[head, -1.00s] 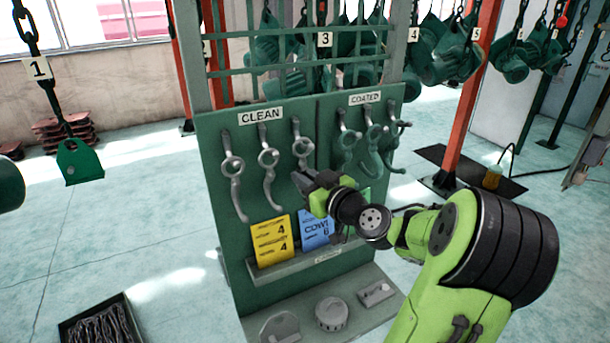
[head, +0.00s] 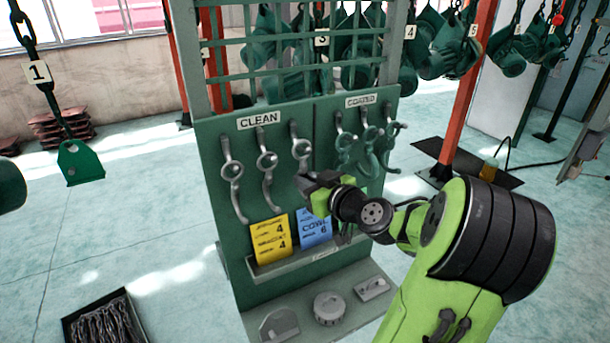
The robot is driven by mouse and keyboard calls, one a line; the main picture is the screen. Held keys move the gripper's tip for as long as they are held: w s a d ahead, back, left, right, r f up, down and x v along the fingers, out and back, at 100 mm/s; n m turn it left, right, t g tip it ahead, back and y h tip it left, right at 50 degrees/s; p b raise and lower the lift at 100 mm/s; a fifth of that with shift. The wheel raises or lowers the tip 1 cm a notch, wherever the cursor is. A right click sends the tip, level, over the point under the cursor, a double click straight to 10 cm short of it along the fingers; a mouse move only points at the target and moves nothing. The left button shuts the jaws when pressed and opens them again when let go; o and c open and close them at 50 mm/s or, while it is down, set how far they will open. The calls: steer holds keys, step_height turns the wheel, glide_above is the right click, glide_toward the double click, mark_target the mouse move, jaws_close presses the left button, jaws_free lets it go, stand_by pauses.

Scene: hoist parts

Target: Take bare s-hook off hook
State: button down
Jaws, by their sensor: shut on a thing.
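Three bare grey s-hooks hang in a row under the CLEAN label (head: 258,120) on the green board. The left s-hook (head: 233,172) and the middle s-hook (head: 268,175) hang free of my gripper. My gripper (head: 308,182) is at the lower part of the right bare s-hook (head: 301,148) and is shut on it. The upper part of that s-hook still shows at its peg on the board. Its lower end is hidden behind my gripper. Green coated s-hooks (head: 369,140) hang to the right under the COATED label (head: 360,101).
A yellow card (head: 270,240) and a blue card (head: 315,228) stand in a ledge below the hooks. Grey parts (head: 329,308) lie on the base shelf. A wire grid (head: 290,50) rises above the board. A box of chain (head: 103,322) is on the floor at lower left.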

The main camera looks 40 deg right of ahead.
steer(key=shift+s, duration=0.25)
steer(key=shift+a+r+p, duration=0.1)
steer(key=shift+r+p, duration=0.05)
steer(key=shift+p, duration=0.15)
steer(key=shift+s+a+r+g+p, duration=0.15)
steer(key=shift+s+g+p, duration=0.15)
steer(key=shift+s+p, duration=0.2)
steer(key=shift+s+a+r+g+p, duration=0.1)
steer(key=shift+s+r+g+p, duration=0.05)
steer(key=shift+s+g+p, duration=0.3)
steer(key=shift+w, duration=0.1)
steer(key=shift+s+a+r, duration=0.15)
steer(key=shift+s+r, duration=0.15)
steer(key=shift+s, duration=0.35)
